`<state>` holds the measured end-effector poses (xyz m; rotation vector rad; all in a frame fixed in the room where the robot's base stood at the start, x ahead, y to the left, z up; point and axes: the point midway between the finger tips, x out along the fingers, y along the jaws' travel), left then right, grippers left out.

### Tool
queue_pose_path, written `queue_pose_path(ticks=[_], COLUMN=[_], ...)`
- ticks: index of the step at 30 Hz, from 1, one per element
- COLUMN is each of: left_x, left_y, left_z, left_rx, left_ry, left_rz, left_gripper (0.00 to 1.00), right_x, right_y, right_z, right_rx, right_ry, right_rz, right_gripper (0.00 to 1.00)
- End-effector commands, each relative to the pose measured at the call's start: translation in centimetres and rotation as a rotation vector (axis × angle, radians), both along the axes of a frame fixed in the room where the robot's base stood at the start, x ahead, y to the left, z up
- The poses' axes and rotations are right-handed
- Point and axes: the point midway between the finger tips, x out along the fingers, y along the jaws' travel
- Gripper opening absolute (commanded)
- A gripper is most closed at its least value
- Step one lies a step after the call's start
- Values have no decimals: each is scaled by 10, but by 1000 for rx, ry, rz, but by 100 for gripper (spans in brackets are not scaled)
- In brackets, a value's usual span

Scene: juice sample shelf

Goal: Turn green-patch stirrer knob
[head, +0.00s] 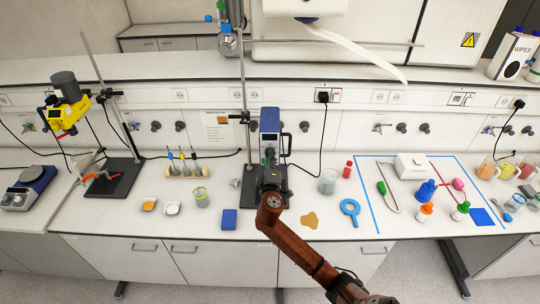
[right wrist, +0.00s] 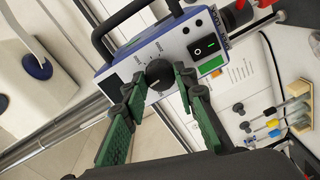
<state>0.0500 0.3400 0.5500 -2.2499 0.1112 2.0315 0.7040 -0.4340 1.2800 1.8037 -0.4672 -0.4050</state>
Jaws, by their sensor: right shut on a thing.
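The green-patch stirrer (head: 269,124) is a blue and white overhead unit on a stand at the middle of the bench. In the right wrist view its front panel shows a black round knob (right wrist: 159,73), a green patch (right wrist: 210,66) and a black rocker switch with a green mark. My right gripper (right wrist: 158,82) has its green-padded fingers on either side of the knob and is shut on it. In the head view the right gripper (head: 270,168) is in front of the stirrer's lower part, and the knob cannot be made out there. My left gripper is not in view.
A yellow stirrer (head: 70,108) stands at the left. A pipette rack (head: 187,169), small dishes, a blue box (head: 229,219) and a glass beaker (head: 327,181) surround the stirrer's base. Bottles and tools lie inside blue tape at the right. The front bench edge is mostly clear.

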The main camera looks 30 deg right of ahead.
Motion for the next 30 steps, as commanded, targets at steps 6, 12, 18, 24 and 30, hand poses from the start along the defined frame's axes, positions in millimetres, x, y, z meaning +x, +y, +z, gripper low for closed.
queue_pose_path(ticks=[6, 12, 18, 24, 30], left_x=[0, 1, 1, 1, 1], left_y=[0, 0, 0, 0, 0], left_z=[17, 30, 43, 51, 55], left_rx=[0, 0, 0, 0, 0], left_ry=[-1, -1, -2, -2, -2], left_rz=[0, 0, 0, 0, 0], left_gripper=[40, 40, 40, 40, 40], right_x=[0, 0, 0, 1, 1], right_y=[1, 1, 1, 2, 2], right_z=[2, 2, 2, 2, 1], right_rx=[-175, -338, -500, -661, -823], right_ry=[109, 209, 308, 407, 505], right_rz=[1, 1, 1, 2, 2], right_gripper=[2, 2, 2, 2, 2])
